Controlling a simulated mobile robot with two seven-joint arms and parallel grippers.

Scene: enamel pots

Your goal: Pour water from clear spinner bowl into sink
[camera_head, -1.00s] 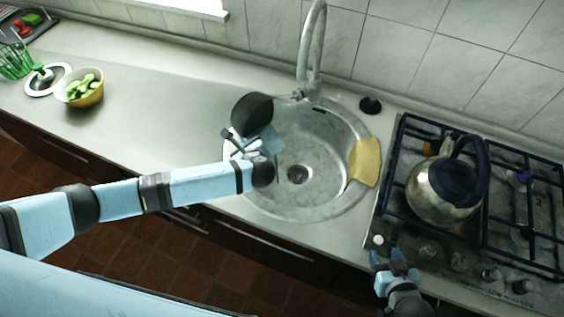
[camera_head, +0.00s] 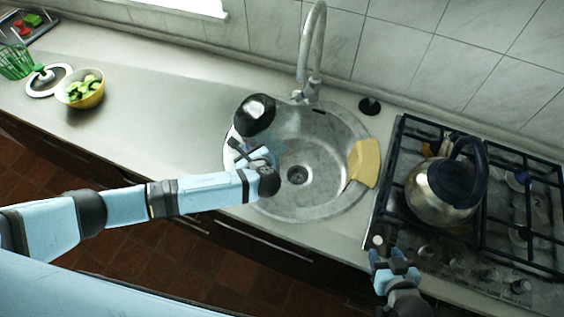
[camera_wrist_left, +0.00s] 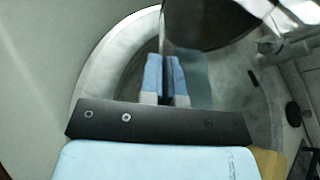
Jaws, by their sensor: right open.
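The clear spinner bowl (camera_head: 254,114) looks dark and shiny and is tilted over the left side of the sink (camera_head: 325,204). My left gripper (camera_head: 254,152) is over the sink, just in front of the bowl. In the left wrist view its blue fingers (camera_wrist_left: 166,68) are close together on the edge of the dark, glassy bowl (camera_wrist_left: 208,24). Whether water is in the bowl or flowing out cannot be told. My right gripper (camera_head: 392,258) is open and empty at the counter's front edge, below the hob.
A faucet (camera_head: 310,50) rises behind the sink, and a yellow cloth (camera_head: 364,163) hangs on its right rim. A kettle (camera_head: 432,190) stands on the hob. A green basket (camera_head: 15,63), lid (camera_head: 42,91) and yellow bowl (camera_head: 87,100) stand left.

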